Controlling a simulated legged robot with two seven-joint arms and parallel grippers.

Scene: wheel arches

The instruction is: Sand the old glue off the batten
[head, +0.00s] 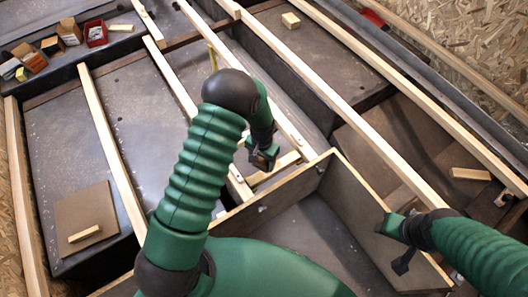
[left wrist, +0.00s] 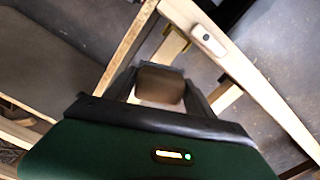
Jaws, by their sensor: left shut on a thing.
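My left gripper (head: 263,158) is low over the pale wooden framing near the middle of the head view. In the left wrist view, its fingers are shut on a brown block (left wrist: 160,84), which looks like a sanding block. A pale batten (left wrist: 240,72) runs diagonally just beyond the block, with a small white fitting with a dark dot on it. Several pale battens show in the head view, one of them (head: 283,118) right beside the left gripper. I cannot make out old glue on any of them. My right gripper (head: 396,242) is open and empty at the lower right.
At the back left are small cardboard boxes (head: 69,31) and a red bin (head: 95,33). A brown board (head: 86,215) with a wood offcut on it lies at left. Loose offcuts (head: 290,20) lie elsewhere.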

